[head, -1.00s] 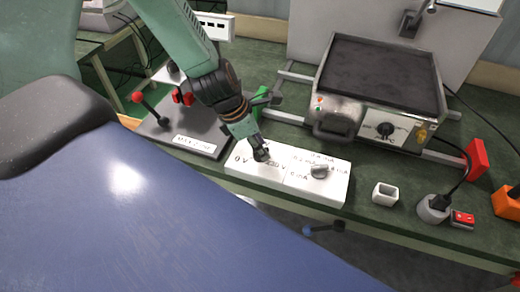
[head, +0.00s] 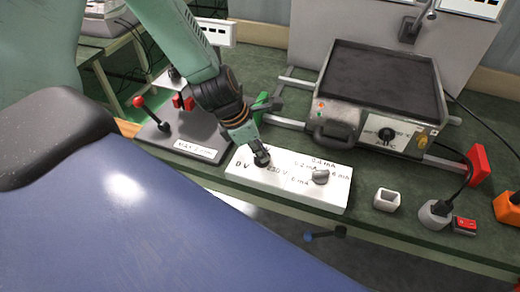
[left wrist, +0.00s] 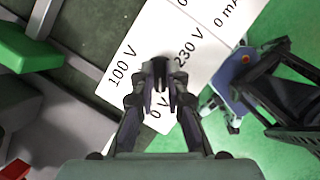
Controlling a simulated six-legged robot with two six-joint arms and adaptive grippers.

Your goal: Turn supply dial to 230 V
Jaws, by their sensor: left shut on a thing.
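The white supply box (head: 310,196) lies near the table's front edge, with a left dial among voltage labels and a grey right dial (head: 320,177) among mA labels. My left gripper (head: 261,158) points down onto the left dial and is shut on it. In the left wrist view my left gripper's fingers (left wrist: 160,85) close around the dark supply dial (left wrist: 160,66). The labels 100 V, 230 V and 0 V show around it. The fingers hide most of the dial, so I cannot tell where it points.
A hot plate (head: 385,82) with its own knob stands behind the box. A grey base with red-knobbed levers (head: 178,140) stands to its left. A small white square cup (head: 387,200), a grey socket (head: 436,213) and a red switch (head: 464,224) are on the right.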

